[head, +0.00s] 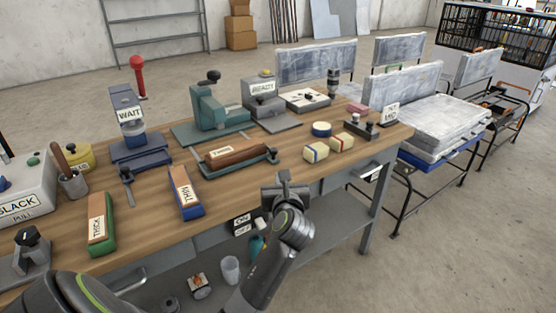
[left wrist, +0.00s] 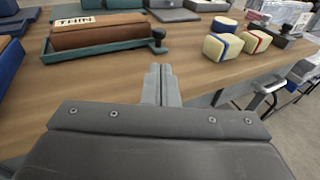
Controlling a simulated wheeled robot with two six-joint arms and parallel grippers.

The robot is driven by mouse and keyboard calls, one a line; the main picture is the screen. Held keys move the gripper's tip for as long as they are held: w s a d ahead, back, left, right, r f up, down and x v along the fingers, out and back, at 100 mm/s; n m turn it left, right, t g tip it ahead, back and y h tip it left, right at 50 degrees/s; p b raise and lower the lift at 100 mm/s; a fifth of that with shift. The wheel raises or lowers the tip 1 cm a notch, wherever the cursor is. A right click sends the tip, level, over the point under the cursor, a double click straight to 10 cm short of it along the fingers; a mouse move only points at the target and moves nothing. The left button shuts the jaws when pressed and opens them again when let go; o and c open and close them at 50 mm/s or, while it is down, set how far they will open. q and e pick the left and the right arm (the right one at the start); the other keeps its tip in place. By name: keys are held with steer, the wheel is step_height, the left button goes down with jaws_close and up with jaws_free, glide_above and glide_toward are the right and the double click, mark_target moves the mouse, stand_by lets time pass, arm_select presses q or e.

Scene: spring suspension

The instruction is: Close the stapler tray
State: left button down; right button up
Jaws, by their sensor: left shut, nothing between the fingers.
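A long teal tray (head: 242,165) lies on the workbench in front of a teal press-like machine (head: 215,105). It holds a brown block marked THIN (head: 236,152) and has a dark knob at its right end. I cannot tell for certain which part is the stapler tray. My left gripper (head: 285,178) is shut and empty at the bench's front edge, to the right of and nearer than the tray, apart from it. In the left wrist view the tray (left wrist: 110,42) lies ahead and left of the closed fingers (left wrist: 160,72). My right gripper is not in view.
Two pale striped blocks (head: 315,150) stand right of the tray. A blue machine marked WAIT (head: 130,125), a grey one marked READY (head: 263,95) and blocks marked THIN (head: 185,192) and THICK (head: 101,222) are on the bench. A padded seat frame (head: 430,125) stands beyond.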

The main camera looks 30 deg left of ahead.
arm_select(q)
steer(key=b, duration=0.2)
glide_toward(255, 138)
steer(key=d, duration=0.1)
steer(key=w+d+f, duration=0.1)
steer(key=d, duration=0.1)
steer(key=w+d+f, duration=0.1)
steer(key=d, duration=0.1)
steer(key=shift+w+f, duration=0.2)
steer(key=shift+w+a, duration=0.3)
steer(key=shift+w, duration=0.05)
steer(key=shift+a, duration=0.1)
steer(key=shift+w+a+r+p, duration=0.1)
steer(key=shift+w+a+p, duration=0.1)
steer(key=shift+a+p, duration=0.15)
steer(key=w+a, duration=0.1)
steer(key=a, duration=0.2)
steer(key=w+a+p, duration=0.1)
steer(key=a, duration=0.2)
steer(key=w+a, duration=0.2)
steer(key=a, duration=0.2)
steer(key=shift+w, duration=0.1)
steer(key=shift+a+r, duration=0.15)
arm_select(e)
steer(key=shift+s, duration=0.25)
